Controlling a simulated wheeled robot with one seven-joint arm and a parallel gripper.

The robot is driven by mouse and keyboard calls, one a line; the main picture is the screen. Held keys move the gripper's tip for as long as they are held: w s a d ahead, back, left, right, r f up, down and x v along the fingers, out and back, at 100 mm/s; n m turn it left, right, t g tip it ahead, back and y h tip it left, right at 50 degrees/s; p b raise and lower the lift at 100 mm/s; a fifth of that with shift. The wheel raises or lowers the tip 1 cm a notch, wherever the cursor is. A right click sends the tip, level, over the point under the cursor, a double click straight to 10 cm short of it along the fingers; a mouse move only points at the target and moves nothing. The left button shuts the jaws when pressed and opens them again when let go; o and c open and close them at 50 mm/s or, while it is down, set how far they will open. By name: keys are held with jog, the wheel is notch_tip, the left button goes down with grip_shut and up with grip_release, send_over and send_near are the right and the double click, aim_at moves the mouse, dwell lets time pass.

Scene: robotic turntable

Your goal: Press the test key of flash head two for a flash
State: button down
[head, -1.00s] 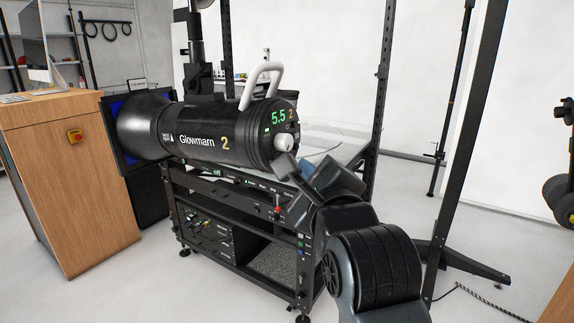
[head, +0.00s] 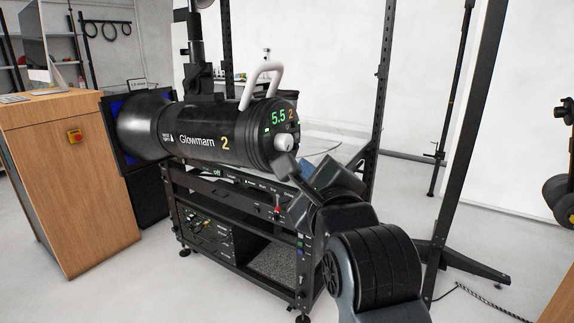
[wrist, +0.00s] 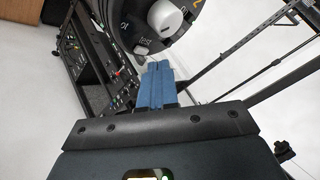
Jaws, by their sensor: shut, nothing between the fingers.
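Flash head two (head: 205,135) is a black cylinder marked "Glowmarn 2", with a white handle on top. Its rear panel shows a green "5.5", an orange "2" and a white knob (head: 284,143). In the wrist view the knob (wrist: 166,20) is at the top, and a small pale test key (wrist: 141,47) labelled "test" lies below it. My gripper (wrist: 158,66) is shut and empty, its blue fingertips close below and slightly right of the key. I cannot tell whether they touch it. In the head view my gripper (head: 290,164) is just below the rear panel and partly hides it.
A black equipment rack (head: 240,230) with switches and cables stands under the flash head. Black uprights (head: 380,85) rise behind and to the right. A wooden cabinet (head: 65,190) with a red button is at left. The floor at right is mostly clear.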

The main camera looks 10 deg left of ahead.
jog(key=shift+w+a, duration=0.15)
jog(key=shift+a, duration=0.25)
jog(key=shift+w+a, duration=0.1)
jog(key=shift+a, duration=0.25)
dwell(0.7)
jog(key=shift+d, duration=0.1)
jog(key=shift+s+d, duration=0.25)
jog(key=shift+d, duration=0.4)
jog(key=d, duration=0.1)
jog(key=s+d+p, duration=0.1)
jog(key=d, duration=0.1)
jog(key=d+p, duration=0.1)
jog(key=shift+s+d+r, duration=0.3)
jog(key=shift+s+d, duration=0.05)
dwell(0.7)
